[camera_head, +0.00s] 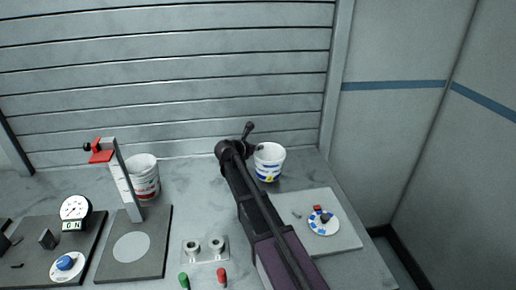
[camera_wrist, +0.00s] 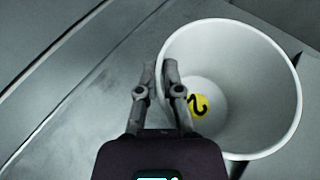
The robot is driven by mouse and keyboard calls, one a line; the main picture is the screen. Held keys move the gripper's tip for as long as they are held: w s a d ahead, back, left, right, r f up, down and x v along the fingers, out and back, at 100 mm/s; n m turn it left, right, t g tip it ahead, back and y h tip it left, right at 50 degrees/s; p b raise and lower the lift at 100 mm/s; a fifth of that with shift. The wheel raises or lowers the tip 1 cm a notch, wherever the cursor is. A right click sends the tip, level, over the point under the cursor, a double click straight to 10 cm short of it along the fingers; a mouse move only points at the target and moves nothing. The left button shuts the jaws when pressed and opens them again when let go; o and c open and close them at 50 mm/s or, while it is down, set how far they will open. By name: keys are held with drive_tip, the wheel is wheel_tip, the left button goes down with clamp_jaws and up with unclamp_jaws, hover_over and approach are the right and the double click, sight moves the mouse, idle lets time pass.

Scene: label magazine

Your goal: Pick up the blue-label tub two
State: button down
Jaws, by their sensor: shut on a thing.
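The blue-label tub (camera_head: 269,155) is a white open cup with blue bands and a yellow mark at its lower front. It stands at the back of the bench, right of my gripper (camera_head: 252,150). In the wrist view the tub (camera_wrist: 245,85) is seen from above, with a yellow disc marked 2 inside it. My gripper (camera_wrist: 160,75) is shut on the tub's wall at the left rim, one finger inside and one outside. In the head view my arm hides part of the fingers. I cannot tell whether the tub touches the bench.
A red-label tub (camera_head: 146,180) stands at left behind a stand with a red clamp (camera_head: 101,153). A gauge (camera_head: 75,208) is at far left. A pale plate (camera_head: 345,240) with a round dial (camera_head: 323,222) lies at right. Slatted wall (camera_head: 160,90) behind.

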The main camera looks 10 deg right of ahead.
drive_tip(key=p, duration=0.1)
approach(269, 163)
drive_tip(key=d, duration=0.2)
drive_tip(key=d+f, duration=0.1)
drive_tip(key=d, duration=0.1)
drive_tip(key=shift+w+d+f, duration=0.1)
drive_tip(key=shift+w+f, duration=0.1)
drive_tip(key=shift+f, duration=0.05)
drive_tip(key=shift+r+p, duration=0.15)
drive_tip(key=shift+p, duration=0.2)
